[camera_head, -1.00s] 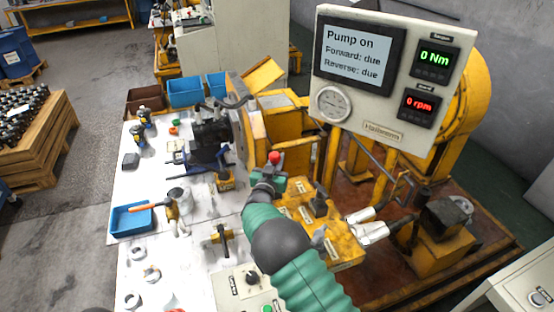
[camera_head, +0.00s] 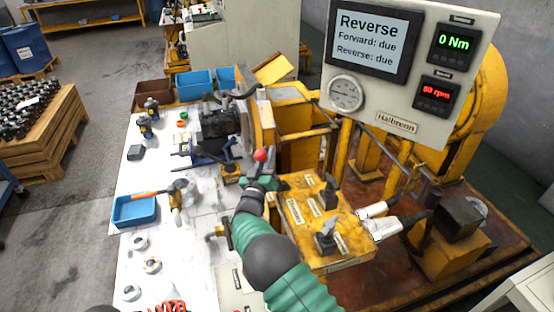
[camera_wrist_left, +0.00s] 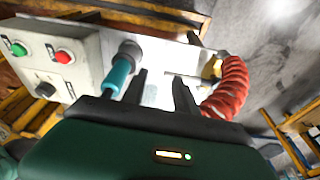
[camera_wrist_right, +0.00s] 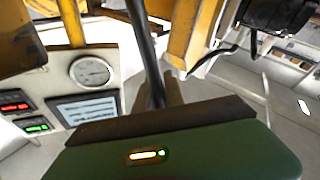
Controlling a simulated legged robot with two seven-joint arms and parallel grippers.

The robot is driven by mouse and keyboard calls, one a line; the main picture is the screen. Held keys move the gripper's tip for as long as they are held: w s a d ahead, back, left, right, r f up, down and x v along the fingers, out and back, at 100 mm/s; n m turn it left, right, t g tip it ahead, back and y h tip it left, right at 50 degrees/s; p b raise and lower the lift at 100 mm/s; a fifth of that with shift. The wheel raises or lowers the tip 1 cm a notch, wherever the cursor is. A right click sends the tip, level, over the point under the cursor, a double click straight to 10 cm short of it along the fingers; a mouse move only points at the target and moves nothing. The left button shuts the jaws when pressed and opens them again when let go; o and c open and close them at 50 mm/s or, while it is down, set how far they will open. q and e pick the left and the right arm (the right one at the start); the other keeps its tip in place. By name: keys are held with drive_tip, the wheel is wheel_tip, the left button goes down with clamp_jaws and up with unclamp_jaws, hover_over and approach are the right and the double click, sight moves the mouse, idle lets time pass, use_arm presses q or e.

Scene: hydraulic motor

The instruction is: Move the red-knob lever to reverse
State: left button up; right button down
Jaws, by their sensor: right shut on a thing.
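The red-knob lever (camera_head: 260,156) stands at the left end of the yellow valve block (camera_head: 325,215). My right gripper (camera_head: 258,178) is at the lever just below the red knob and is shut on it. In the right wrist view a dark rod (camera_wrist_right: 146,50) runs up from between the fingers (camera_wrist_right: 160,95); the knob is not seen there. The display (camera_head: 368,38) reads "Reverse", with "Forward: due" and "Reverse: due" under it. My left gripper (camera_wrist_left: 155,92) has its two fingers apart, with nothing clearly between them.
The white bench (camera_head: 190,250) holds a blue tray (camera_head: 134,211), a hammer and small parts. A control box (camera_wrist_left: 45,58) with green and red buttons and a coiled red hose (camera_wrist_left: 230,88) are close to my left gripper. Black-handled levers (camera_head: 325,237) stand on the block.

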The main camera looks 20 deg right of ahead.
drive_tip(key=shift+a+r, duration=0.15)
drive_tip(key=shift+r, duration=0.05)
drive_tip(key=c, duration=1.6)
unclamp_jaws()
drive_tip(key=shift+w, duration=0.1)
drive_tip(key=shift+c, duration=0.2)
drive_tip(key=shift+o, duration=1)
drive_tip(key=shift+a+f, duration=0.1)
drive_tip(key=shift+a, duration=0.1)
drive_tip(key=shift+f, duration=0.1)
